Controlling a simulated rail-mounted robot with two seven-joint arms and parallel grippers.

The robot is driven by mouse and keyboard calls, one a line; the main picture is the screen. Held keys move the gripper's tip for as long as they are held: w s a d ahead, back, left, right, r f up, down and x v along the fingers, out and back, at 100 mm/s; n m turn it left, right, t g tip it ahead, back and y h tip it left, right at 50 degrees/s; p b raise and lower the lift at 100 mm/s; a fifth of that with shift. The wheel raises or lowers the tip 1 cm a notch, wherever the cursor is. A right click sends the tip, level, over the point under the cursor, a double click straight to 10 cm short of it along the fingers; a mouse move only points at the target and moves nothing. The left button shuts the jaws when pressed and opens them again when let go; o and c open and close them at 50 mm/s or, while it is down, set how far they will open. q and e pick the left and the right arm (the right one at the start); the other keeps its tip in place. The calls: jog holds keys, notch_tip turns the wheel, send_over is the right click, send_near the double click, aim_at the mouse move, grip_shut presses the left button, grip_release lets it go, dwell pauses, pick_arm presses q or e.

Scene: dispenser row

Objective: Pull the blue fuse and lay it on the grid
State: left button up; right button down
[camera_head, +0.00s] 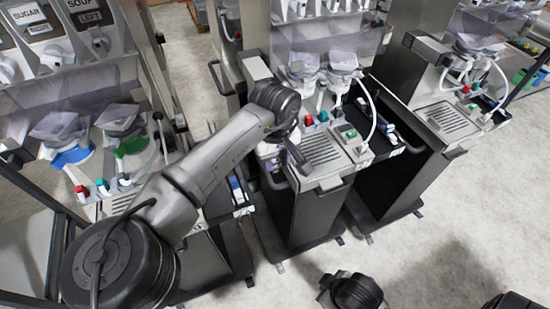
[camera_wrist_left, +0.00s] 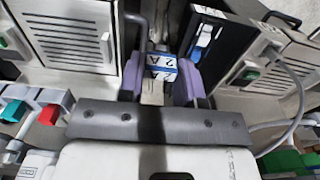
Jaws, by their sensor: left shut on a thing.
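My left gripper (camera_wrist_left: 161,72), with purple fingers, is shut on the blue fuse (camera_wrist_left: 163,69), a small blue and white block marked "2 A". It also shows in the camera_head view (camera_head: 297,163), over the left side of the middle station; the fuse cannot be made out there. In the wrist view, a slotted metal grid (camera_wrist_left: 72,35) lies left of the fingers, apart from the fuse. The middle station's grid (camera_head: 321,149) is just right of the gripper in the camera_head view. My right gripper is not visible.
A black panel (camera_wrist_left: 218,45) with a blue and white part stands right of the fingers in the wrist view. Red (camera_wrist_left: 48,114) and teal (camera_wrist_left: 14,111) knobs are at lower left. A hose (camera_head: 374,120) loops beside the middle grid. Another station (camera_head: 447,118) stands to the right.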

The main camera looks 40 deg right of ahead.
aim_at(275, 162)
pick_arm(q)
jog(key=shift+r+p, duration=0.35)
jog(key=shift+r, duration=0.25)
dwell(0.6)
jog(key=shift+r+p, duration=1.15)
jog(key=shift+r, duration=0.4)
